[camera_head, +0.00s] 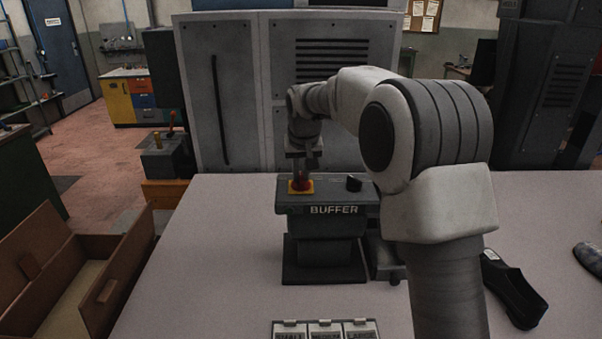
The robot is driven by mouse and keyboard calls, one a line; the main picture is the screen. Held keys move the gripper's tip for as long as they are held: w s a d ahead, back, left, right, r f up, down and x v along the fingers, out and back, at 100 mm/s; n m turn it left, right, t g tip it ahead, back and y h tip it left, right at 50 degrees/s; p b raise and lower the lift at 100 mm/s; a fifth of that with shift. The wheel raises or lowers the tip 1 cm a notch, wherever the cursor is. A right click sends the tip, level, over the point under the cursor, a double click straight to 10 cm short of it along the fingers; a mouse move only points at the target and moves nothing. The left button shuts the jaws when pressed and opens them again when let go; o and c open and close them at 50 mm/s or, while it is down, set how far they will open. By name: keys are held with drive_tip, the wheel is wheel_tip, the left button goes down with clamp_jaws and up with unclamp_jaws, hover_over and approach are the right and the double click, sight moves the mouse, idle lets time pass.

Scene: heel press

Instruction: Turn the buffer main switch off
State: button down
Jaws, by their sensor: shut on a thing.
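The buffer control box (332,225) is a dark grey unit labelled BUFFER on a pedestal, standing on the table. On its top left is the main switch, a red knob (300,187) on a yellow plate. A black knob (353,183) sits on its top right. My gripper (303,177) points down over the red knob and is shut on it. The fingertips partly cover the knob, so its turn position cannot be read.
The pale table (200,260) is clear left of the box. A brown open box (85,275) is at the left. Labelled size trays (325,330) lie in front. A black shoe (513,290) lies at the right. A grey cabinet (225,95) stands behind.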

drive_tip(key=n+y, duration=0.1)
drive_tip(key=n, duration=0.1)
drive_tip(key=n+p, duration=0.1)
drive_tip(key=n, duration=0.1)
drive_tip(key=shift+d+r+n+y, duration=0.1)
drive_tip(key=shift+d+n+y, duration=0.05)
drive_tip(key=shift+n+y, duration=0.25)
drive_tip(key=shift+w+n+g+y+p, duration=0.1)
drive_tip(key=shift+n+g+y+p, duration=0.35)
drive_tip(key=shift+n, duration=1.05)
drive_tip(key=c, duration=0.9)
unclamp_jaws()
drive_tip(key=shift+o, duration=0.2)
drive_tip(key=shift+g, duration=0.25)
drive_tip(key=b+v, duration=0.1)
drive_tip(key=v, duration=1.6)
drive_tip(key=shift+d, duration=0.15)
drive_tip(key=shift+r, duration=0.1)
